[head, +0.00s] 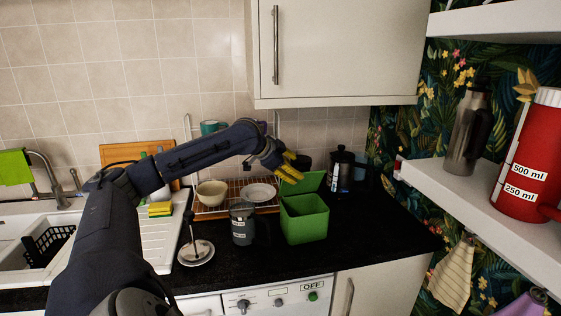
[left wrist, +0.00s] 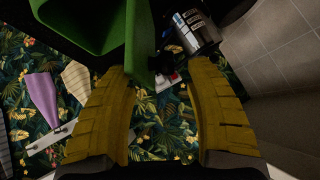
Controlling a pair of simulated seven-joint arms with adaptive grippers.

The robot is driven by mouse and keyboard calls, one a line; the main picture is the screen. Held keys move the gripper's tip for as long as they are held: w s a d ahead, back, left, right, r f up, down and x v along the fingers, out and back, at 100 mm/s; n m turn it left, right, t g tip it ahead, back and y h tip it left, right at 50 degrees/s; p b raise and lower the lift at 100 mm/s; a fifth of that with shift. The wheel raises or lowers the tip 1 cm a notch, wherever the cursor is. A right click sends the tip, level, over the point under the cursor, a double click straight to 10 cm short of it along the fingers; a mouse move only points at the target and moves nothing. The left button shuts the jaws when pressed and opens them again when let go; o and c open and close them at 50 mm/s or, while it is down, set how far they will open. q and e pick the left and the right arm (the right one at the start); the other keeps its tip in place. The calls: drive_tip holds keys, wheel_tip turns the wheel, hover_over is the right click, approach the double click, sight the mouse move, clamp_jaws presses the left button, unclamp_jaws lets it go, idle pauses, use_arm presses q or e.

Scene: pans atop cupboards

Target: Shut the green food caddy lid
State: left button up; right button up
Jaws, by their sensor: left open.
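The green food caddy (head: 304,222) stands on the black worktop, with its top open. Its green lid (head: 311,181) is raised at the back of the caddy. My left gripper (head: 291,168) is at the lid's upper left, with its yellow fingers pointing towards it. In the left wrist view the gripper (left wrist: 163,78) is open, with a clear gap between the fingers. The lid (left wrist: 139,40) shows as an upright green panel near the left fingertip; I cannot tell whether they touch. The caddy's open body (left wrist: 72,22) is at the upper left there. My right gripper is not in view.
A dish rack with a bowl (head: 211,193) and plate (head: 258,192) is behind. The worktop right of the caddy is clear.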

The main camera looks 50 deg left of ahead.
use_arm(q)
drive_tip(key=v, duration=0.7)
idle(0.4)
drive_tip(key=shift+s+d+r, duration=0.1)
drive_tip(key=shift+s, duration=0.05)
